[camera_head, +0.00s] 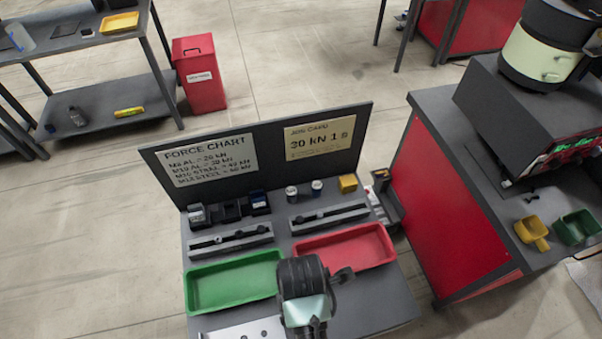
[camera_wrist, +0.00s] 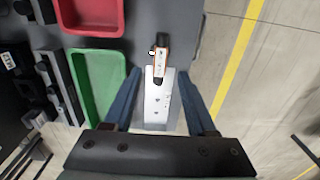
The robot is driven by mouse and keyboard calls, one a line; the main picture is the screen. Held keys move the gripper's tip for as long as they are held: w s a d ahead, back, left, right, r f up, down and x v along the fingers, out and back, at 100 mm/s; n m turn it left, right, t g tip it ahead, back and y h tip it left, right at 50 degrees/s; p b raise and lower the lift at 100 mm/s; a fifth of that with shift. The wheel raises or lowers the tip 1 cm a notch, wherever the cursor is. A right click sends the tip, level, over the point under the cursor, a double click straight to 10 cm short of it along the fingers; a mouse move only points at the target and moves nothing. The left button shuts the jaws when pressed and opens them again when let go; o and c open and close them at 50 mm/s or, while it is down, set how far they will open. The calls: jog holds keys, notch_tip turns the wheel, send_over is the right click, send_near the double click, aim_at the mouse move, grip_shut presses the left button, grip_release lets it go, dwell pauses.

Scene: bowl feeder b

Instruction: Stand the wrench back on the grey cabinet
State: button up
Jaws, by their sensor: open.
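I cannot make out a wrench for certain in either view. My gripper (camera_wrist: 164,92) is open in the wrist view, its two blue fingers apart on either side of a white plate (camera_wrist: 155,103) with small dark dots. A small orange and white item with a dark end (camera_wrist: 159,64) lies at the plate's far end, between and beyond the fingertips. No grip on anything shows. In the head view my arm hides part of the bench front. A cabinet with a dark grey top and red side (camera_head: 425,195) stands at the right; I cannot tell whether it is the grey cabinet.
The bench holds a green tray (camera_head: 235,306), a red tray (camera_head: 346,229), two slotted rails and small blocks, before an upright chart panel (camera_head: 262,140).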

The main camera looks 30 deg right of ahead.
jog(key=shift+r, duration=2)
jog(key=w+d+r+m+t+h, duration=0.2)
jog(key=w+r+m+t, duration=0.35)
jog(key=w+r, duration=1)
jog(key=w+a+r+m+t, duration=0.1)
jog(key=w+r+t, duration=0.3)
jog(key=r, duration=0.4)
jog(key=w+a+r+m+t, duration=0.1)
jog(key=w+a+r+t, duration=0.2)
jog(key=r, duration=0.4)
notch_tip(320, 180, up, 17)
jog(key=a+m+t, duration=0.3)
jog(key=t, duration=0.4)
jog(key=s+a+r+m+t+y, duration=0.1)
jog(key=s+r+t, duration=0.3)
jog(key=r, duration=0.6)
jog(key=s+a+r+m+t+y, duration=0.1)
jog(key=s+a+r+m+t, duration=0.2)
jog(key=s+r, duration=0.4)
notch_tip(320, 180, up, 3)
jog(key=shift+s+a+f+t, duration=0.1)
jog(key=shift+s+a+t, duration=0.25)
jog(key=shift+t, duration=0.1)
